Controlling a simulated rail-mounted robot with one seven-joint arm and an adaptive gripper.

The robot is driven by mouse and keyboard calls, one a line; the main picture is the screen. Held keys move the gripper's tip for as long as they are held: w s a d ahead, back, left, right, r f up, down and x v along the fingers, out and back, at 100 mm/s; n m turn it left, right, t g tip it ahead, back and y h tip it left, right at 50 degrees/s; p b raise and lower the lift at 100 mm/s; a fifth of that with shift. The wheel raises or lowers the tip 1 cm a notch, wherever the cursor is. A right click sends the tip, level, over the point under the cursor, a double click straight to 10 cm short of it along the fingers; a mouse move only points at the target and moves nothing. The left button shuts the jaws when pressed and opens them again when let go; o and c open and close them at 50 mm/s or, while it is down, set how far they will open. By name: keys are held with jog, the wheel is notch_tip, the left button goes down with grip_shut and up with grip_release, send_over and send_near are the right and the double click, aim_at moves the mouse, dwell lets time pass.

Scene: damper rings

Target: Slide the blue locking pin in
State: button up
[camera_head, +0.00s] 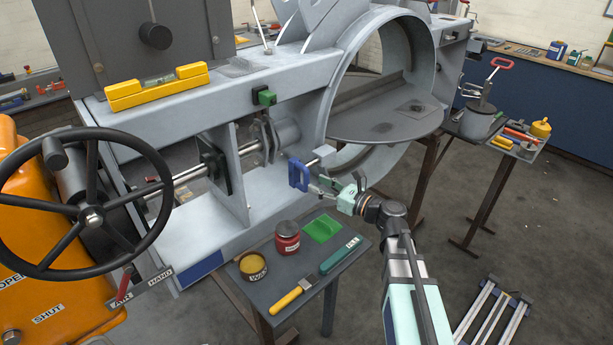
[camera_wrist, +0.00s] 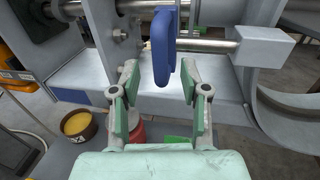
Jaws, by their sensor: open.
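The locking pin has a blue looped handle (camera_head: 298,175), in front of the grey frame and left of my gripper. In the wrist view the blue handle (camera_wrist: 163,45) hangs upright at the top centre. A steel rod (camera_wrist: 207,46) runs right from behind it to a grey block (camera_wrist: 263,48). My gripper (camera_head: 325,189) is open, just right of and below the handle in the head view. In the wrist view its fingers (camera_wrist: 160,80) stand on either side of the handle's lower end, with visible gaps.
The large round ring (camera_head: 428,50) stands behind my arm. A black handwheel (camera_head: 92,217) is at left.

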aim_at(306, 186)
jog(key=shift+p+x, duration=0.5)
jog(key=shift+x, duration=2.1)
jog(key=shift+c, duration=0.4)
grip_shut()
